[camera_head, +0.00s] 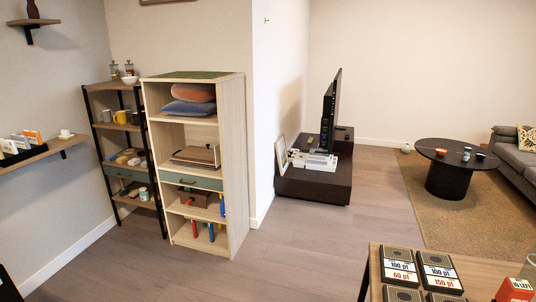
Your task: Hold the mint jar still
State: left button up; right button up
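I cannot tell for certain which thing is the mint jar. A small teal item (467,153) stands on the round black coffee table (442,183) at the right, too small to make out. A pale thing (530,268), cut off by the right edge, stands on the near wooden table. Neither of my grippers is in view, so nothing is seen in their hold.
The near wooden table (388,264) holds black boxes with price labels (399,264). A light wooden shelf unit (237,160) and a dark-framed rack (101,157) stand at the left. A TV stand (318,186) is behind. The wooden floor (300,245) between is clear.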

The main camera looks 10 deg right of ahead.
aim_at(467, 153)
jog(key=i+j+u, duration=0.25)
jog(key=i, duration=0.2)
jog(key=i+j+u, duration=0.25)
jog(key=i, duration=0.25)
jog(key=i+l+z, duration=0.1)
jog(key=i+z, duration=0.65)
jog(key=i+j+z, duration=0.15)
jog(key=i+z, duration=0.2)
jog(key=i+l+z, duration=0.2)
jog(key=i+z, duration=0.15)
jog(key=i, duration=0.25)
jog(key=i+z, duration=0.4)
jog(key=i, duration=0.2)
jog(key=i+j+z, duration=0.1)
jog(key=i+z, duration=0.25)
jog(key=i, duration=0.3)
jog(key=i+j+z, duration=0.35)
jog(key=i, duration=0.25)
jog(key=i+z, duration=0.2)
jog(key=i, duration=0.35)
jog(key=i+z, duration=0.15)
jog(key=i, duration=0.45)
jog(key=i+j+z, duration=0.2)
jog(key=i, duration=0.35)
jog(key=i+z, duration=0.15)
jog(key=i, duration=0.4)
jog(key=i+j+z, duration=0.2)
jog(key=i, duration=0.35)
jog(key=j, duration=0.1)
